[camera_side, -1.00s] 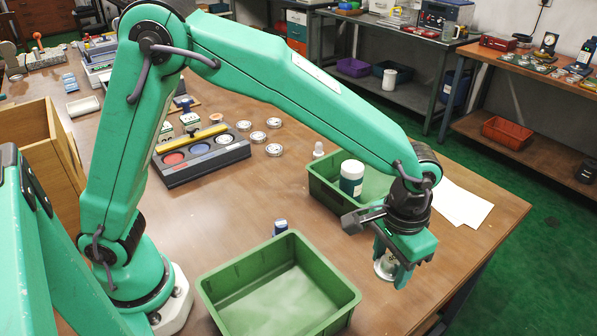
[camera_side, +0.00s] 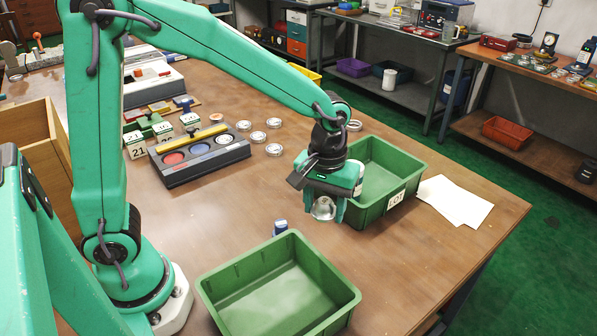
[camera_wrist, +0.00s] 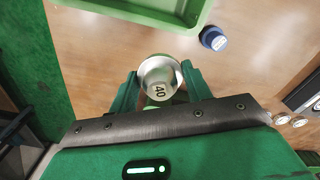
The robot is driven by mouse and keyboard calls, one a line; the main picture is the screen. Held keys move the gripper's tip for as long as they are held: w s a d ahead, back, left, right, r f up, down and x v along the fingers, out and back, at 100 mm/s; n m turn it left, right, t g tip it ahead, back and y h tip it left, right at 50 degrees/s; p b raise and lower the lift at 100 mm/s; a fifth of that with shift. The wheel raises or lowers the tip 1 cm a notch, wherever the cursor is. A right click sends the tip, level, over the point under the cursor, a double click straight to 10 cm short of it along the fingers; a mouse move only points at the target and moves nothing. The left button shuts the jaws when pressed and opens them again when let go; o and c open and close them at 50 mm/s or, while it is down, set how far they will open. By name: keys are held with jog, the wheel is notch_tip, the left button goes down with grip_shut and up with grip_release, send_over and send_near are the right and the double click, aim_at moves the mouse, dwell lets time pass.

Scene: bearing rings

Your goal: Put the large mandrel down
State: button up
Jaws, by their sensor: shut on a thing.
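The large mandrel (camera_side: 324,208) is a silver metal piece; in the wrist view its end (camera_wrist: 160,78) shows a label reading 40. My gripper (camera_side: 325,203) points down with its green fingers on both sides of the mandrel, shut on it. In the wrist view the fingers of my gripper (camera_wrist: 160,85) flank it closely. The mandrel is over bare table between the two green bins, close to the rear bin's left side. I cannot tell whether its lower end touches the wood.
An empty green bin (camera_side: 217,291) stands in front; the LOT-labelled green bin (camera_side: 372,212) stands behind right. A small blue-topped item (camera_side: 280,227) is beside the front bin. A dark tray (camera_side: 202,165) and several silver rings (camera_side: 258,136) lie farther back. Bare wood (camera_side: 235,205) lies left.

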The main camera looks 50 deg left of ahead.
jog(key=s+a+f+n, duration=0.1)
jog(key=s+a+n, duration=1.1)
jog(key=a, duration=0.4)
jog(key=shift+s+a+n, duration=0.3)
jog(key=shift+s+a, duration=0.1)
jog(key=shift+s, duration=0.35)
jog(key=shift+f, duration=0.15)
send_over(204, 216)
notch_tip(204, 216, down, 7)
jog(key=shift+r, duration=0.1)
jog(key=shift+f, duration=2.05)
jog(key=shift+f, duration=0.1)
